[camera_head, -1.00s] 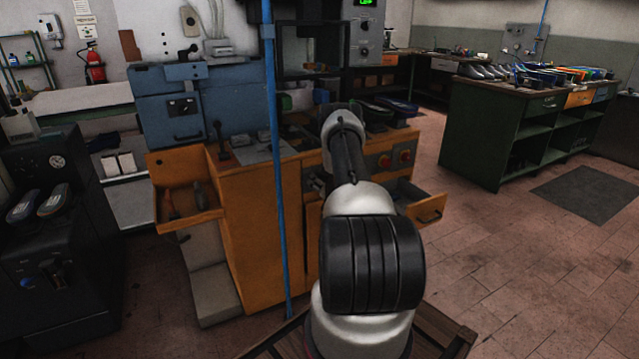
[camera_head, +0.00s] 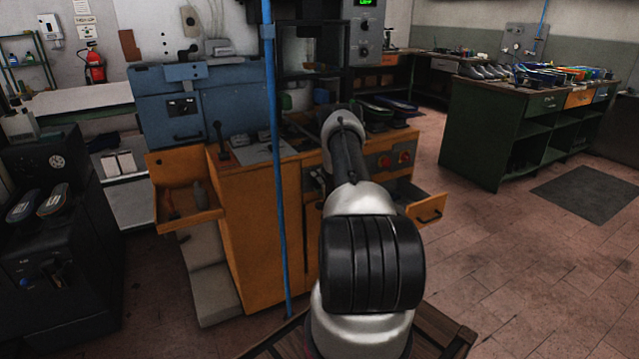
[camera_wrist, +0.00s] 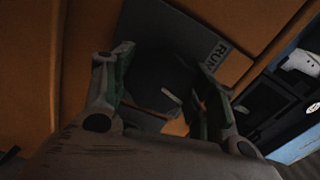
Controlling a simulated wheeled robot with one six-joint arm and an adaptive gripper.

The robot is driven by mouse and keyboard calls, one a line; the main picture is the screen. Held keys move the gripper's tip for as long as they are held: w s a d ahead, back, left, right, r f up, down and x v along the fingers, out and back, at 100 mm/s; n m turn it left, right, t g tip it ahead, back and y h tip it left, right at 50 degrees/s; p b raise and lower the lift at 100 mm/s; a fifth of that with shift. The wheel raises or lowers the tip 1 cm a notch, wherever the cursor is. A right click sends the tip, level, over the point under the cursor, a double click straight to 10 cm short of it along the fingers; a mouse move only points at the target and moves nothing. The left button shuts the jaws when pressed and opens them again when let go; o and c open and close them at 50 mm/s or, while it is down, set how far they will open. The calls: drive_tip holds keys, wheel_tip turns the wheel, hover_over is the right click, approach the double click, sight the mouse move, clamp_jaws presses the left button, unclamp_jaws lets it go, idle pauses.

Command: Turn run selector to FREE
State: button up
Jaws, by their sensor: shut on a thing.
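The run selector is a dark knob (camera_wrist: 160,82) with a short white mark, on a dark grey plate (camera_wrist: 190,32) lettered "RUN" in the wrist view. The plate is fixed to an orange panel. My gripper (camera_wrist: 163,88) is shut on the knob, one finger on each side of it. The white mark points obliquely across the knob. No "FREE" lettering can be read, as my fingers and shadow cover part of the plate. In the head view my own arm hides the gripper and the selector.
The orange cabinet (camera_head: 240,235) stands ahead, with an open drawer (camera_head: 428,209) at right and an open tray (camera_head: 182,205) at left. A blue pole (camera_head: 280,200) rises in front of it.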

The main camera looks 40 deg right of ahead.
drive_tip(key=m, duration=0.4)
drive_tip(key=shift+m, duration=0.3)
drive_tip(key=m, duration=0.4)
drive_tip(key=shift+m, duration=0.3)
drive_tip(key=o, duration=1)
drive_tip(key=shift+s, duration=0.1)
drive_tip(key=v, duration=1.1)
drive_tip(key=shift+s+a, duration=0.2)
drive_tip(key=shift+s, duration=0.2)
